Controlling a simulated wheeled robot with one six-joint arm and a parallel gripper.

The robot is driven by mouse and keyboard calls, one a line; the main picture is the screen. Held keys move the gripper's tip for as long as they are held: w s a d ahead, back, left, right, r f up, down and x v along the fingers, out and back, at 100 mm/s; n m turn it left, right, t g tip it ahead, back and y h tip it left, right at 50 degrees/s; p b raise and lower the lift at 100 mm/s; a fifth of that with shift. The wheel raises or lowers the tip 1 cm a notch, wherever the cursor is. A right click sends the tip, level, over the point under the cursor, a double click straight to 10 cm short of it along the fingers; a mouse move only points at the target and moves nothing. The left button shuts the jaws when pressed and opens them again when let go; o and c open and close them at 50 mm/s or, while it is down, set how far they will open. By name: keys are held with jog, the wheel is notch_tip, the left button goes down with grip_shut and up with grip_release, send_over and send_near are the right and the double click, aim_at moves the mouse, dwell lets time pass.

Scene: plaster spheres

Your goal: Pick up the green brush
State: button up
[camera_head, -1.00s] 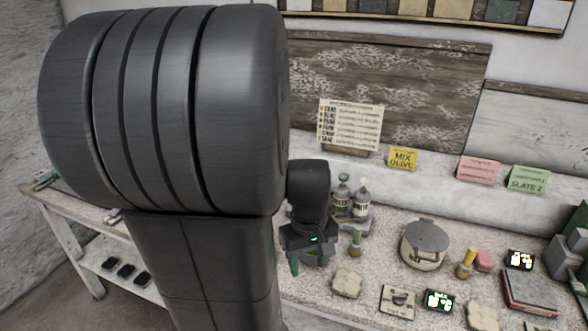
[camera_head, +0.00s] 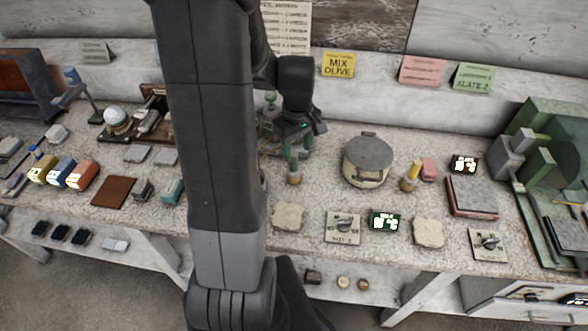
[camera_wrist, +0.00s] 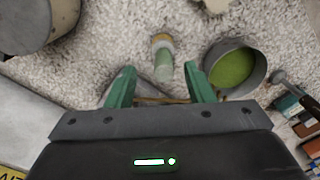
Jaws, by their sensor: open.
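The green brush (camera_wrist: 163,64) stands upright on the speckled bench, with a tan lower part and a green upper part. In the wrist view it is just beyond the gap between my fingertips. My gripper (camera_wrist: 162,70) has two green fingers, spread apart with nothing held between them. In the head view the brush's tan part (camera_head: 294,178) shows just below my gripper (camera_head: 297,155), and its upper part is mostly covered by the fingers. I cannot tell whether a finger touches it.
A grey cup with green contents (camera_wrist: 248,79) stands close beside the right finger in the wrist view. A lidded round pot (camera_head: 368,165) and a yellow brush (camera_head: 411,175) stand to the right in the head view. A pale slab (camera_head: 288,216) lies in front.

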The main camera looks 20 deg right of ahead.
aim_at(293, 162)
jog(key=shift+a+f, duration=0.1)
jog(key=shift+f, duration=0.7)
jog(key=f, duration=0.2)
jog(key=w+f+p, duration=0.1)
jog(key=shift+a+f, duration=0.25)
jog(key=shift+f, duration=0.75)
grip_shut()
jog(key=shift+r, duration=0.1)
notch_tip(293, 162, up, 10)
jog(key=shift+f+b, duration=0.1)
jog(key=shift+b, duration=0.3)
